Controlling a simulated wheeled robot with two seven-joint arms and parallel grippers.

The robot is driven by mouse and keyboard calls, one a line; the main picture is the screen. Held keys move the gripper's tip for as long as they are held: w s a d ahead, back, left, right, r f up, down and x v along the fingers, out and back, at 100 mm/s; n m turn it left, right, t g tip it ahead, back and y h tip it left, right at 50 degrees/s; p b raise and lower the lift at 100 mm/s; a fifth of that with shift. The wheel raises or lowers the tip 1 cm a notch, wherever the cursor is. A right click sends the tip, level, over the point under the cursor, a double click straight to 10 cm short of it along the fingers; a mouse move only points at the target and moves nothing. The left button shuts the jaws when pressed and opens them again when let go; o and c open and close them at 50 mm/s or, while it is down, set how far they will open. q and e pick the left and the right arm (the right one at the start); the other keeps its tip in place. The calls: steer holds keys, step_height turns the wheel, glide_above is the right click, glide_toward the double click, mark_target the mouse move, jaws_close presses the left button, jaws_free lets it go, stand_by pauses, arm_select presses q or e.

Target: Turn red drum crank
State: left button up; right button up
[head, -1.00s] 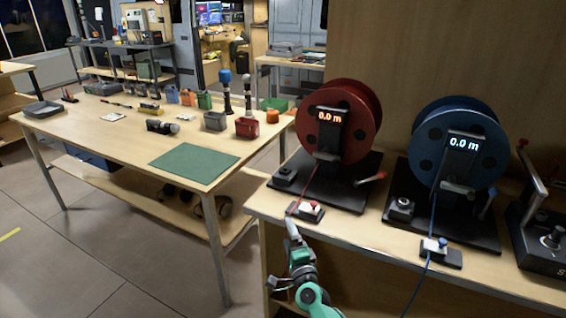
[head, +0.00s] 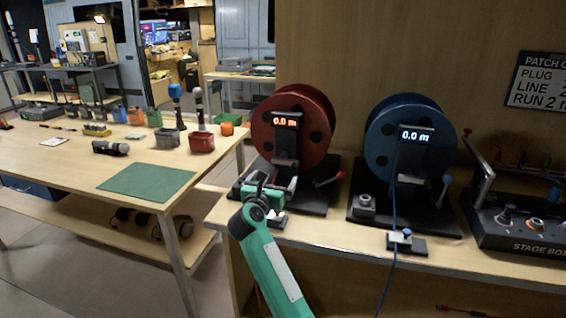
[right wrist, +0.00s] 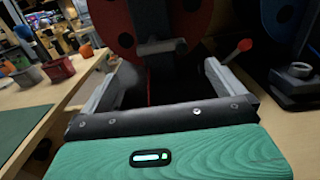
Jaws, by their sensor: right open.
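The red drum (head: 318,118) stands upright on its black base at the left of the bench, with a display reading 0.0 m. Its crank (head: 328,179), with a red grip, sticks out low on the right side of the drum. My right gripper (head: 272,178) is open and empty in front of the drum's base, to the left of the crank and apart from it. In the right wrist view, the red drum (right wrist: 112,22) lies ahead beyond the spread fingers (right wrist: 168,78), and the crank's red knob (right wrist: 244,45) shows beyond the right finger. My left gripper is not in view.
A blue drum (head: 378,145) with its own crank stands to the right, its cable hanging over the bench front. A stage box (head: 520,222) is at the far right. A table (head: 90,168) with a green mat (head: 148,182) and several items is at the left.

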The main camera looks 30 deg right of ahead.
mark_target(284, 162)
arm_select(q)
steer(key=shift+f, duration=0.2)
arm_select(e)
steer(key=x, duration=1.2)
steer(key=shift+w+d, duration=0.25)
steer(key=c, duration=0.8)
steer(key=shift+c, duration=0.2)
arm_select(q)
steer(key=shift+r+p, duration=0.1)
steer(key=shift+p, duration=0.2)
